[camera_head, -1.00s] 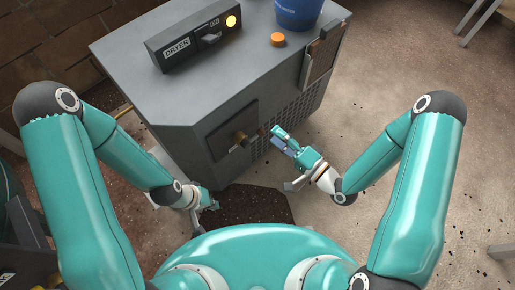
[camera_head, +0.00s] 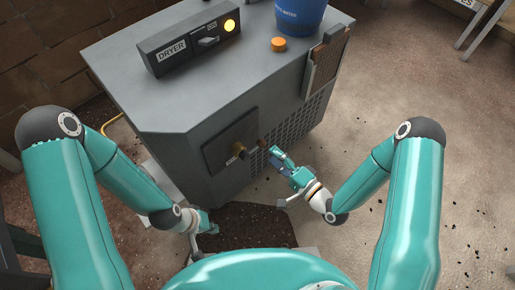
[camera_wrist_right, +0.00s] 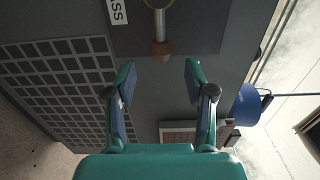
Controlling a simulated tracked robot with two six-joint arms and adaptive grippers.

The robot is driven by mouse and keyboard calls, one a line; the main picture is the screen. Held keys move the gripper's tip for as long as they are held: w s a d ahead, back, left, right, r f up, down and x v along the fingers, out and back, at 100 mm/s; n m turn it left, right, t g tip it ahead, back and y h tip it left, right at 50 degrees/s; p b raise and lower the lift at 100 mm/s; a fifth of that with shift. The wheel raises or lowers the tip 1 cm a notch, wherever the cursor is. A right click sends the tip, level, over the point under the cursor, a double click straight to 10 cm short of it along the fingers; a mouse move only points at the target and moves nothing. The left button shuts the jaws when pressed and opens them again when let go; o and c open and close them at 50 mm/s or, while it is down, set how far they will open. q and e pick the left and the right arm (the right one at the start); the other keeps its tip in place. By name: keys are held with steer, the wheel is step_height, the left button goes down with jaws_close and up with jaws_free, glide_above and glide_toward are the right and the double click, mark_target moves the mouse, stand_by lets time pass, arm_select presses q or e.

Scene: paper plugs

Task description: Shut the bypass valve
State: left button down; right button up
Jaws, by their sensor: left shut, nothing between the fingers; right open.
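The bypass valve (camera_head: 239,149) is a brass fitting on a dark plate on the grey dryer's front. Its lever ends in a brown knob (camera_head: 263,143) pointing right in the head view. In the right wrist view the knob (camera_wrist_right: 161,50) hangs just ahead of the fingertips, between their lines, with a partly cut-off label ending in "SS" (camera_wrist_right: 118,11) beside it. My right gripper (camera_head: 278,157) is open and empty, close to the knob and apart from it; it also shows in the wrist view (camera_wrist_right: 160,75). My left gripper (camera_head: 204,236) is shut and empty, low before the dryer.
The grey dryer cabinet (camera_head: 190,100) fills the centre, with a vent grille (camera_head: 290,138) right of the valve. On top are a control box (camera_head: 188,42), an orange button (camera_head: 278,44) and a blue bucket (camera_head: 300,14). A clipboard-like panel (camera_head: 326,65) hangs on its right side. The floor at right is open.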

mark_target(264, 145)
steer(key=shift+w+a, duration=0.45)
steer(key=shift+w, duration=0.05)
steer(key=shift+w, duration=0.1)
steer(key=shift+x, duration=1.9)
steer(key=c, duration=0.8)
steer(key=shift+a+r, duration=0.1)
